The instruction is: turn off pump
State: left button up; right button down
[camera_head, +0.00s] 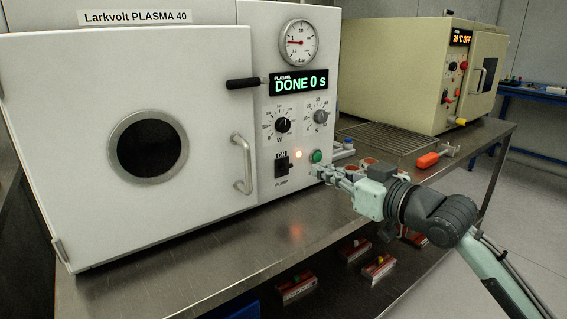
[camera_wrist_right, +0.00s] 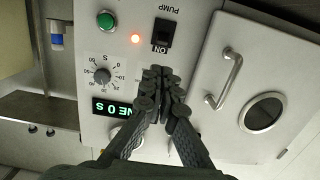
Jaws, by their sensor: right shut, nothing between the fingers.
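The pump switch (camera_head: 281,165) is a black switch on the white front panel of the plasma machine, with ON above it and PUMP below it. It also shows in the right wrist view (camera_wrist_right: 163,34), upside down, just beyond the fingertips. A small lamp (camera_head: 298,154) beside it glows orange-red. I cannot tell which way the switch lever sits. My right gripper (camera_head: 317,171) is shut and empty in front of the panel, to the right of the switch. In the right wrist view its fingertips (camera_wrist_right: 161,74) are together, apart from the switch in the picture. My left gripper is out of view.
A green button (camera_head: 316,156) lies close to my right gripper. The display (camera_head: 301,82) reads DONE 0 s. The door handle (camera_head: 242,163) sticks out left of the switch. A beige oven (camera_head: 420,75) stands behind right. The steel bench (camera_head: 200,255) is clear in front.

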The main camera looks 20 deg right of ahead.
aim_at(286, 166)
jog(key=p+x, duration=0.1)
jog(key=x, duration=0.9)
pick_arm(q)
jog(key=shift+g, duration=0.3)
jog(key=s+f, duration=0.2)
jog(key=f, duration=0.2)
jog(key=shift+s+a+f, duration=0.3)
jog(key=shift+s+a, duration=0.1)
pick_arm(e)
jog(key=shift+d+f, duration=0.1)
jog(key=shift+f, duration=0.05)
